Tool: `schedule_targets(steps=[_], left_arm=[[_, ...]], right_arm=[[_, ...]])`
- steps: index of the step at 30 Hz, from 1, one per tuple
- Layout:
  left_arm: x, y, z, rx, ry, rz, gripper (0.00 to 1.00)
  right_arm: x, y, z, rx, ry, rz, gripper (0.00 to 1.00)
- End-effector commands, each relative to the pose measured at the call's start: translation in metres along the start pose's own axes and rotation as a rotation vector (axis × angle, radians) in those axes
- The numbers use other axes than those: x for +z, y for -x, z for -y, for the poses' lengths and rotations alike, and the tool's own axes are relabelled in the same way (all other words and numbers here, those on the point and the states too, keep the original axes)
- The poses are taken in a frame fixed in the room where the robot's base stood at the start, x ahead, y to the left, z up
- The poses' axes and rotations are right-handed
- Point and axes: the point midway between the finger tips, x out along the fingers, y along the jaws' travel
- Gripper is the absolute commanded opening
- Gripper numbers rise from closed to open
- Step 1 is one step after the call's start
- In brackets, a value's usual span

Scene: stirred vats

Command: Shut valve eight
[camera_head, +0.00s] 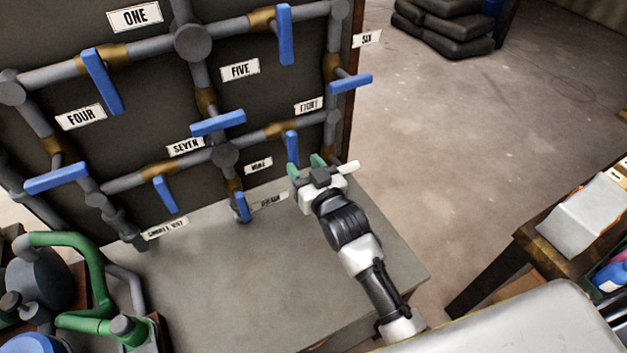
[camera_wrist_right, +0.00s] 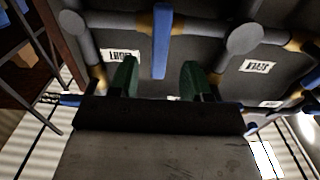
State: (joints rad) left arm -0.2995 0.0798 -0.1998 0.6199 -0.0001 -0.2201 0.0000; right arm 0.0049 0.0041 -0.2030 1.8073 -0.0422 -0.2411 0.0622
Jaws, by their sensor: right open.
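The panel label for valve eight (camera_head: 308,105) is small and blurred. It also shows upside down in the right wrist view (camera_wrist_right: 121,56). Below it, a brass valve body (camera_head: 277,129) sits on a sloping grey pipe, and its blue lever (camera_head: 292,148) hangs down, crosswise to the pipe. My right gripper (camera_head: 307,166) is open, with green fingertips just below and in front of this lever. In the wrist view the blue lever (camera_wrist_right: 162,40) lies ahead of the gap between the two green fingers (camera_wrist_right: 160,78), apart from both. My left gripper is not in view.
Blue levers of neighbouring valves are close: six (camera_head: 350,82) upper right, seven (camera_head: 218,123) left, another (camera_head: 242,207) below left. A grey bench top (camera_head: 330,240) lies under my right arm. Green pipework (camera_head: 95,265) stands lower left. Open floor (camera_head: 450,120) lies to the right.

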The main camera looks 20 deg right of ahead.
Motion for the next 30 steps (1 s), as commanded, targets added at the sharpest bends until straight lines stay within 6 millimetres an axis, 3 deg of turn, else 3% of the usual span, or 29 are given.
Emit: schedule_targets(steps=[3,9,30], left_arm=[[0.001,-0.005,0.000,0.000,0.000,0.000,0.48],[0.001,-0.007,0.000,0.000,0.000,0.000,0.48],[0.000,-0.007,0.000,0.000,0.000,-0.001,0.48]], right_arm=[[0.002,0.022,0.000,0.000,-0.001,0.002,0.48],[0.001,0.042,0.000,0.000,-0.001,0.002,0.48],[0.000,0.045,0.000,0.000,-0.001,0.001,0.48]])
